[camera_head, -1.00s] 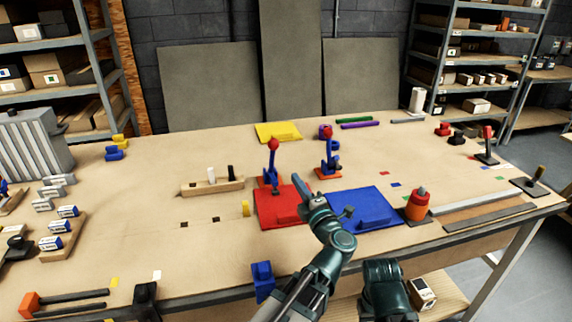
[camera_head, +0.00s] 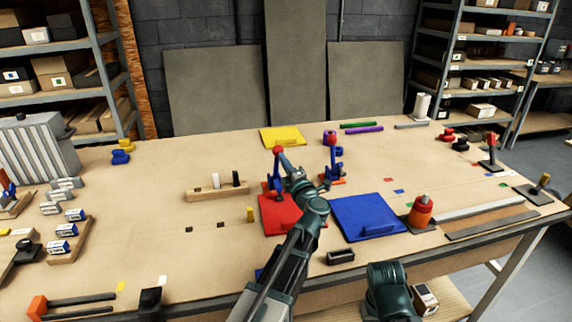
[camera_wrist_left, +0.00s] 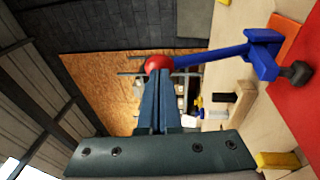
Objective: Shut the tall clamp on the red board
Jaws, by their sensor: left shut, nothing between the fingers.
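The tall clamp (camera_head: 274,186) stands at the back left of the red board (camera_head: 268,222), blue with its lever upright. Its red knob (camera_head: 277,149) is at the top of the lever. In the left wrist view the knob (camera_wrist_left: 158,62), the blue lever (camera_wrist_left: 212,57) and a dark pad (camera_wrist_left: 297,73) by the red board (camera_wrist_left: 300,100) show. My left gripper (camera_head: 285,155) is shut and empty, its fingertips at the knob; I cannot tell if they touch. My left arm covers part of the board. My right gripper is out of view.
A second blue clamp (camera_head: 333,160) with a purple top stands close right, behind the blue board (camera_head: 366,218). A wooden block with pegs (camera_head: 215,193) lies left. A yellow panel (camera_head: 282,137) lies behind. A black block (camera_head: 340,257) lies in front.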

